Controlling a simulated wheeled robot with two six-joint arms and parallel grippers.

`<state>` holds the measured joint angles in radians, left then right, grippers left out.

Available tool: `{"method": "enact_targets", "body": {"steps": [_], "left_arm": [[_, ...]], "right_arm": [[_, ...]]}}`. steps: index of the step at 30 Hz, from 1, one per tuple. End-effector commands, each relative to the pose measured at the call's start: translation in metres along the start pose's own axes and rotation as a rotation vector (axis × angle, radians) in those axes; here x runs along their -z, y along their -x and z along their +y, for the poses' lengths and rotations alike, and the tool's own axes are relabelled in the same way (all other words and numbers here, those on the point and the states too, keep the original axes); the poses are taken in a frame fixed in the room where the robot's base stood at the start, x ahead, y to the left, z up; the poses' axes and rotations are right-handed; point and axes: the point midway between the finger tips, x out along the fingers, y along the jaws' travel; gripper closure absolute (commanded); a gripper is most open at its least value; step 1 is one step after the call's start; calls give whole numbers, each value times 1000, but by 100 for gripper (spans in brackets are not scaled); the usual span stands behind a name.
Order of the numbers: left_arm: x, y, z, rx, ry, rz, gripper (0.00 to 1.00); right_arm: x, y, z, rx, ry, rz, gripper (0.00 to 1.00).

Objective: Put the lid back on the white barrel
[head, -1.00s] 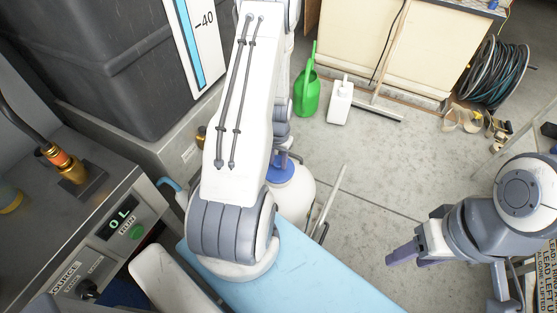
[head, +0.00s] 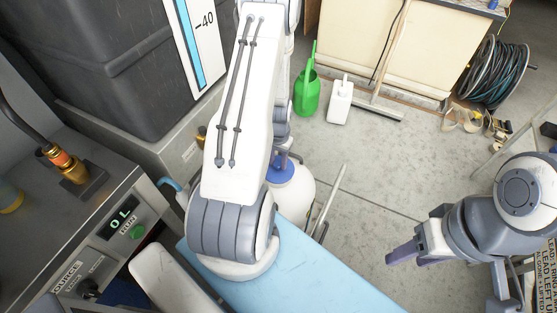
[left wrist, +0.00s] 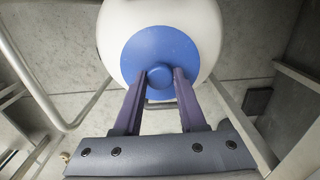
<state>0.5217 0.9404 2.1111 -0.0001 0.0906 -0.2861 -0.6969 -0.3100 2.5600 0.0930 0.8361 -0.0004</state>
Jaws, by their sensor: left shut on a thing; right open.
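The white barrel (head: 299,196) stands on the floor beyond the light blue surface, partly hidden behind my left arm. The blue lid (head: 281,174) is at the barrel's top. In the left wrist view the lid (left wrist: 160,52) is a round blue disc with a knob (left wrist: 160,76) in its middle, set centrally over the white barrel (left wrist: 205,35). My left gripper (left wrist: 160,77) is shut on the lid's knob. Whether the lid is fully seated cannot be told. My right gripper (head: 389,256) is open and empty at the right, above the floor.
A green watering can (head: 307,92) and a white jug (head: 340,100) stand on the floor at the back. A broom (head: 378,110) lies near the cabinet. A coiled hose (head: 496,72) is at the far right. A metal frame surrounds the barrel. The middle floor is clear.

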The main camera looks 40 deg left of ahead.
Motion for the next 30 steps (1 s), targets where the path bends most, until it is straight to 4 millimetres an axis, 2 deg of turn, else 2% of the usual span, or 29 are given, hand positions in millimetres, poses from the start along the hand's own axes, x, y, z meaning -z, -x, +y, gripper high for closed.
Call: {"method": "enact_targets", "body": {"steps": [29,30], "left_arm": [[0,0,0,0,0,1,100],[0,0,0,0,0,1,48]], "right_arm": [[0,3,0,0,0,0,48],[0,3,0,0,0,0,48]]}}
